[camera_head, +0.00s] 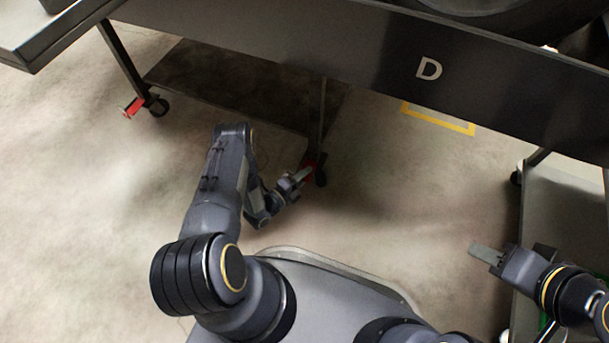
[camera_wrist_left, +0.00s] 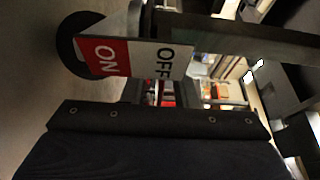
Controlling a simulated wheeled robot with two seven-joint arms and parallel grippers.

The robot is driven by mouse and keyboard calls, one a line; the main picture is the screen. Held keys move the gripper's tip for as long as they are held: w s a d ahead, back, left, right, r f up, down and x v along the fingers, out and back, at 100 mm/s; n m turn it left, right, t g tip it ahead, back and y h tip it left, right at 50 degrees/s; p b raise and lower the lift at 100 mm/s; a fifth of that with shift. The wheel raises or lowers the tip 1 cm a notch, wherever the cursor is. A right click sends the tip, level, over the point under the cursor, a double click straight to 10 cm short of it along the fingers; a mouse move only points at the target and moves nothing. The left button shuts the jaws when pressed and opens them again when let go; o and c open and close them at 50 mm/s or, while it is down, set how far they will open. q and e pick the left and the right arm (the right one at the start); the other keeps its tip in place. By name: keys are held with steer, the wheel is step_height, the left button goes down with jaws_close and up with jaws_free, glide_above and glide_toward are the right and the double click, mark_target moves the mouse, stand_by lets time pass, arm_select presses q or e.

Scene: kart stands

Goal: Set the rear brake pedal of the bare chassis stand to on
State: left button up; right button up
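In the left wrist view the pedal plate (camera_wrist_left: 130,58) is close up, with a red ON half and a white OFF half, next to a dark caster wheel (camera_wrist_left: 82,45). My left gripper (camera_head: 298,178) is low at this pedal, its tips very near it; contact and finger gap are unclear. The dark stand (camera_head: 330,40) is marked D. My right gripper (camera_head: 487,253) is away at the right, above the floor, holding nothing that I can see.
Another red pedal (camera_head: 134,106) is by a caster at the stand's left leg. A dark lower shelf (camera_head: 235,85) spans between legs. A second grey stand (camera_head: 560,205) is at the right. A yellow floor marking (camera_head: 440,119) lies behind. Floor at left is clear.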

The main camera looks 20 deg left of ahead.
arm_select(q)
jaws_close()
stand_by(1.3)
